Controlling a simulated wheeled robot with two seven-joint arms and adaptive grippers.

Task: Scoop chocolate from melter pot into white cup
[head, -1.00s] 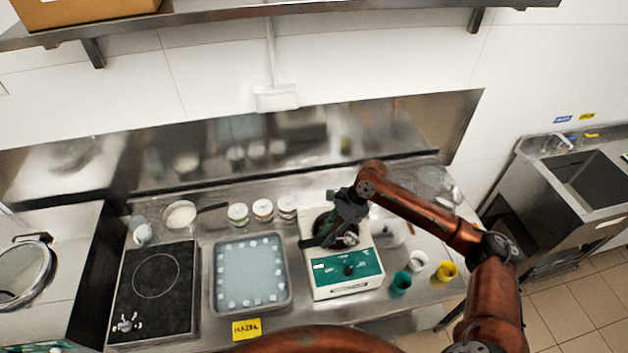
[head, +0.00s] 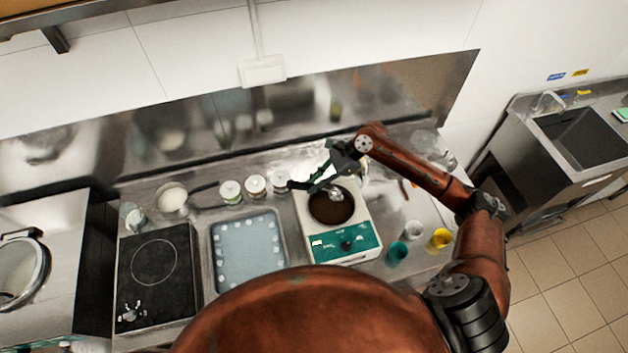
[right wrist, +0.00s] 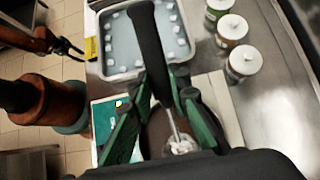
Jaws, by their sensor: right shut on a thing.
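My right gripper (head: 330,172) is shut on the black handle (right wrist: 148,45) of a metal scoop, above the back of the melter. The scoop's bowl (head: 336,194) hangs over the melter pot (head: 322,213), which holds dark brown chocolate. The bowl also shows in the right wrist view (right wrist: 182,145); whether it touches the chocolate or what it holds, I cannot tell. The white cup (head: 413,230) stands on the counter to the right of the melter, apart from the gripper. In the right wrist view a dark arm end, likely my left gripper (right wrist: 68,47), shows small and unclear.
A teal cup (head: 397,253) and a yellow cup (head: 440,239) flank the white cup. A tray (head: 216,258) lies left of the melter (head: 362,250), with several lidded jars (head: 231,191) behind. A black hob (head: 155,285) is further left. A sink (head: 575,135) stands at right.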

